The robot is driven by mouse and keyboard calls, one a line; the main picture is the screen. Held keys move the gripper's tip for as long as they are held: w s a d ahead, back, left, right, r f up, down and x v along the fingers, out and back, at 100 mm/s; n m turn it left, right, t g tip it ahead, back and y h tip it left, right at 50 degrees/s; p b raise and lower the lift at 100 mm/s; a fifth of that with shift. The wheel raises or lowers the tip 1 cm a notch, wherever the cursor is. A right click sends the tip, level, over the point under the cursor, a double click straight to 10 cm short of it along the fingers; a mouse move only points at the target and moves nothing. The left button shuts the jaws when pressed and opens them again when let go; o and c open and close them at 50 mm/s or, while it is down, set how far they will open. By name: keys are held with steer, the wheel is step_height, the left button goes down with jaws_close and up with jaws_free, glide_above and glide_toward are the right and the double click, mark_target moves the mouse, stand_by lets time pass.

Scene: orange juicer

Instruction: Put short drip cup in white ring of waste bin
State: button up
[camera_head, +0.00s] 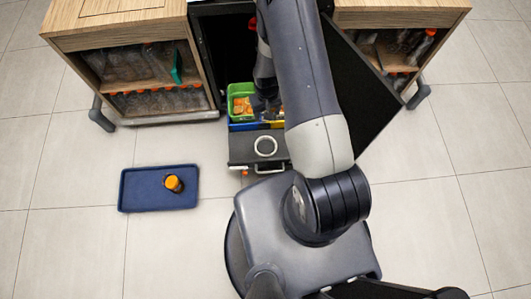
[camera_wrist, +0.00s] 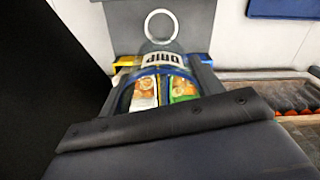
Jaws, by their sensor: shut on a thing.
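The drip cup (camera_wrist: 160,60) is a clear cup with a "DRIP" label that reads upside down in the wrist view. My gripper (camera_wrist: 160,78) is shut on it, with dark fingers at its left and right. The white ring (camera_wrist: 161,25) lies on the flat dark-grey top of the waste bin (camera_wrist: 200,18), just beyond the cup in that picture. In the head view the ring (camera_head: 265,146) shows empty on the grey bin top (camera_head: 241,149), in front of the open cabinet. There my arm hides the cup and most of my gripper.
A green crate (camera_head: 238,90) with orange-printed packs stands behind the bin top, with blue and yellow edges near it. Wooden cabinets stand left (camera_head: 120,28) and right (camera_head: 395,14). A blue tray (camera_head: 140,190) with an orange-topped item (camera_head: 174,183) lies on the floor.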

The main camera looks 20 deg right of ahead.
steer(key=shift+n, duration=0.4)
steer(key=f+b, duration=0.6)
steer(key=f, duration=0.3)
steer(key=f+b, duration=0.6)
steer(key=f, duration=0.4)
steer(key=w+f+b, duration=0.1)
steer(key=f+b, duration=0.6)
steer(key=f, duration=0.2)
steer(key=shift+w+f, duration=0.1)
steer(key=shift+f, duration=0.2)
steer(key=shift+r, duration=0.1)
steer(key=o, duration=0.6)
steer(key=shift+f, duration=0.2)
steer(key=o, duration=0.4)
steer(key=shift+r, duration=0.1)
steer(key=shift+o, duration=0.2)
step_height(320, 180, up, 12)
steer(key=p, duration=0.4)
steer(key=shift+p, duration=0.3)
